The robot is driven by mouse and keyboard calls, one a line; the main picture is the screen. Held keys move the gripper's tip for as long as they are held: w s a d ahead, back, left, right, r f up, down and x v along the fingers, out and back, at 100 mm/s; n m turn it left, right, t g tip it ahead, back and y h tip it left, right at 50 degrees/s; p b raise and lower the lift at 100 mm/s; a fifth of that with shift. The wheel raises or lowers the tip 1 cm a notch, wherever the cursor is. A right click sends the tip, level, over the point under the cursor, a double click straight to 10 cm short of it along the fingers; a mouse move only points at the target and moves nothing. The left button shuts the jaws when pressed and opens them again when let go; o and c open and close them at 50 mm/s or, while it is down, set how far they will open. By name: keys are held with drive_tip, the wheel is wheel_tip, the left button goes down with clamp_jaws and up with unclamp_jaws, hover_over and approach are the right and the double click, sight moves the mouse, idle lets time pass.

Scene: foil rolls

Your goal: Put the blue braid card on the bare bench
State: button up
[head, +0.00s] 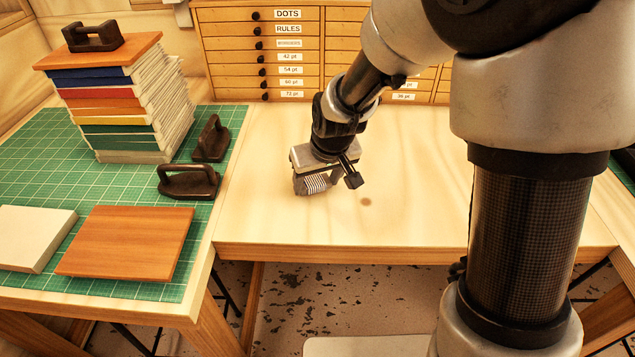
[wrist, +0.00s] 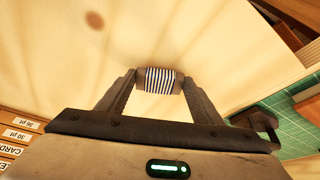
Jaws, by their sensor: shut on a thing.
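The blue braid card (wrist: 160,80), striped blue and white, sits between the two fingertips of my gripper (wrist: 159,82) in the wrist view. My gripper is shut on it. In the head view my gripper (head: 318,183) is low over the left part of the bare bench (head: 420,190), with the striped card (head: 315,183) partly hidden by the fingers. I cannot tell whether the card touches the wood.
A green cutting mat (head: 40,160) at left carries a book stack (head: 125,110), dark iron weights (head: 188,182), a brown board (head: 128,243) and a pale block (head: 33,237). Labelled drawers (head: 260,57) stand behind the bench. The bench around my gripper is clear.

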drive_tip(key=shift+f, duration=0.4)
drive_tip(key=shift+f, duration=0.1)
drive_tip(key=shift+f, duration=0.15)
drive_tip(key=o, duration=1)
